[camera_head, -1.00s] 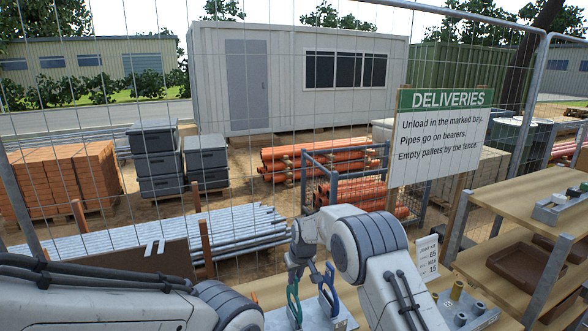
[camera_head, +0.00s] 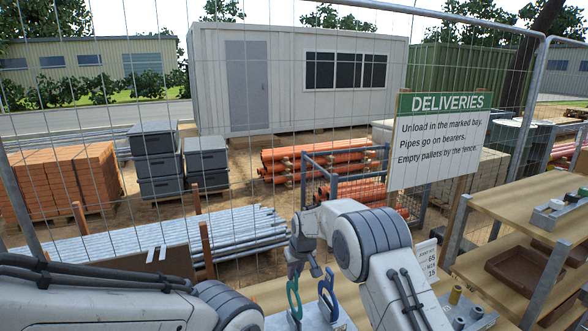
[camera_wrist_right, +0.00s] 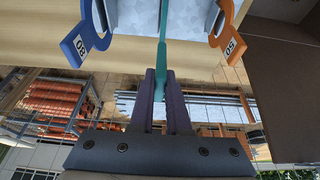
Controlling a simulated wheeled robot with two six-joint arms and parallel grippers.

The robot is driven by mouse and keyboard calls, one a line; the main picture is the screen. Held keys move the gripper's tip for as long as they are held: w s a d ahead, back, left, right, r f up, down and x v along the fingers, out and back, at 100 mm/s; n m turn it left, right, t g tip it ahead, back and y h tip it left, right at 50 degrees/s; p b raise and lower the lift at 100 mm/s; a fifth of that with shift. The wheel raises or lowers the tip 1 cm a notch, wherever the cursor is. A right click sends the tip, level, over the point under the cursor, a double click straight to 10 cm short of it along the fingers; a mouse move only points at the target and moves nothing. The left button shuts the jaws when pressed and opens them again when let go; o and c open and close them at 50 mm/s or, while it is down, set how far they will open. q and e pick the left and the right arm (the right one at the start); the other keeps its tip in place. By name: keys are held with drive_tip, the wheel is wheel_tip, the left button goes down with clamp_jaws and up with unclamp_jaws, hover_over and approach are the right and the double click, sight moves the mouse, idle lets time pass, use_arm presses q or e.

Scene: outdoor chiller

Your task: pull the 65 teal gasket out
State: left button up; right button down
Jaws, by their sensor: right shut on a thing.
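My right gripper (camera_head: 297,270) is shut on the teal gasket (camera_head: 293,297), which hangs down below the fingers in the head view. In the right wrist view the fingers (camera_wrist_right: 160,72) close on the teal gasket (camera_wrist_right: 163,48), seen edge-on as a thin strip. Its lower part lies against a pale metal holder (camera_wrist_right: 135,20). A blue ring gasket with an 80 tag (camera_wrist_right: 80,44) is on the left there and an orange one with a 50 tag (camera_wrist_right: 231,42) on the right. My left arm enters the head view at lower left; its gripper is out of view.
A card reading 65 (camera_head: 427,262) stands right of the holder, partly behind my right arm. Small fittings (camera_head: 460,312) stand nearby. Wooden shelves (camera_head: 525,215) with brown trays are at right. A wire fence and the DELIVERIES sign (camera_head: 438,140) stand behind.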

drive_tip(key=shift+r+p, duration=0.9)
drive_tip(key=shift+r, duration=0.85)
drive_tip(key=shift+d, duration=0.1)
idle(1.1)
